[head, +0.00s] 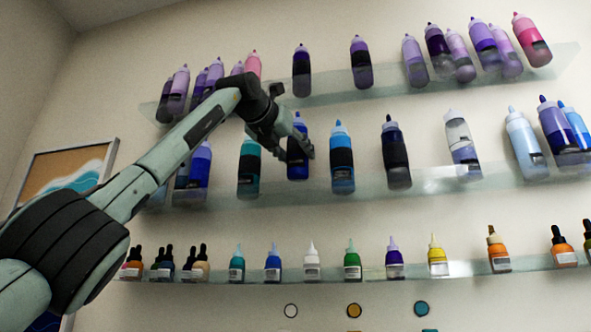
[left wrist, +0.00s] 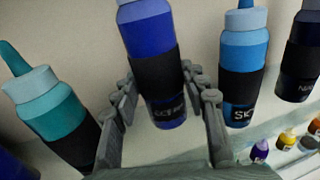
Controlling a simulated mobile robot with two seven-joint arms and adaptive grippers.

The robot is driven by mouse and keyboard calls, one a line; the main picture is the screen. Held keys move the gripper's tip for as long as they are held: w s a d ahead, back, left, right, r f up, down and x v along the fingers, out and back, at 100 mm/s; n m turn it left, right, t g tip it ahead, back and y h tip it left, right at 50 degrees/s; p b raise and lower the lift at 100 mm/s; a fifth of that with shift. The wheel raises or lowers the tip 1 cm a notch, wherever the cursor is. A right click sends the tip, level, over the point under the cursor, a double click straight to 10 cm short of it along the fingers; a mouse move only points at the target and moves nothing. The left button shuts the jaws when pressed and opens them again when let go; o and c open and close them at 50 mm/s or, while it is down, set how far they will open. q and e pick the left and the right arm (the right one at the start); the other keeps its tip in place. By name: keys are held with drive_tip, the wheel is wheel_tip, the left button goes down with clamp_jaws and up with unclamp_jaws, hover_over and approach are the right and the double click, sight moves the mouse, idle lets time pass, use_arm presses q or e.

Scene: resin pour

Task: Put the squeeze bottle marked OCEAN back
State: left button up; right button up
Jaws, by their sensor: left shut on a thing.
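My left gripper (left wrist: 165,110) is shut on a dark blue squeeze bottle (left wrist: 150,35) with a pale blue collar and a black band. The lettering on its band is partly legible, but I cannot read it as OCEAN. In the head view this bottle (head: 297,169) is upright at the middle shelf (head: 270,193), between a teal bottle (head: 248,186) and a lighter blue one (head: 342,182). I cannot tell whether its base touches the glass. My left gripper in the head view (head: 300,148) partly covers it. My right gripper is not in view.
The teal bottle (left wrist: 55,112) and the blue bottle marked SKY (left wrist: 243,50) stand close on either side. A navy bottle (head: 394,150) is farther right. Small dropper bottles stand on the lower shelf (head: 375,272).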

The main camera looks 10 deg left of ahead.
sight(293, 166)
use_arm(q)
drive_tip(key=shift+f, duration=1.95)
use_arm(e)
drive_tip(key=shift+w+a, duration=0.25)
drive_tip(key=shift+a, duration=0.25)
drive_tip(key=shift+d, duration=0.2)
